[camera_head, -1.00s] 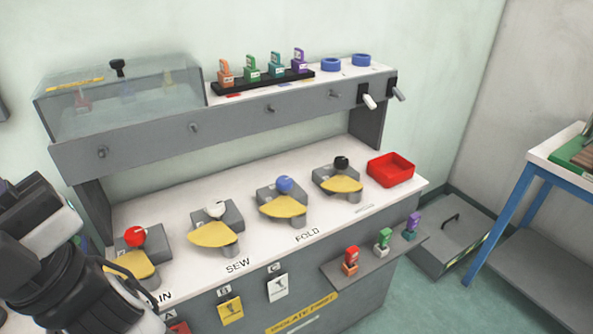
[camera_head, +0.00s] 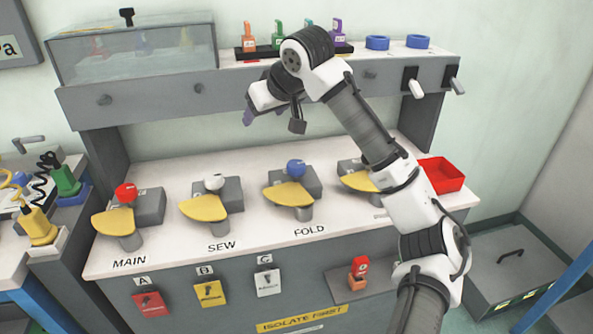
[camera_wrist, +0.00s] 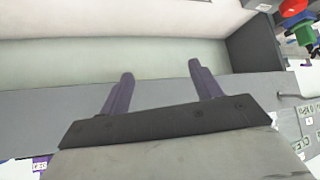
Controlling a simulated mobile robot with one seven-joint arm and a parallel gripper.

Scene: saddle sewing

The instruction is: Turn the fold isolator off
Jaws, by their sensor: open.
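The FOLD isolator (camera_head: 308,178) stands on the bench above its "FOLD" label. It has a grey box, a blue ball knob (camera_head: 296,167) and a yellow fan-shaped plate (camera_head: 289,194). My gripper (camera_head: 262,113) is up and behind it, in front of the grey shelf front, well apart from the knob. In the wrist view my gripper (camera_wrist: 160,72) has its two purple fingers spread with nothing between them. The FOLD isolator cannot be made out in the wrist view.
The SEW isolator (camera_head: 226,193) and MAIN isolator (camera_head: 148,206) stand to the left. A further isolator (camera_head: 357,178) on the right is partly hidden by my arm. A red tray (camera_head: 442,174) sits at the right end. Pegs (camera_head: 198,89) stick out of the shelf front.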

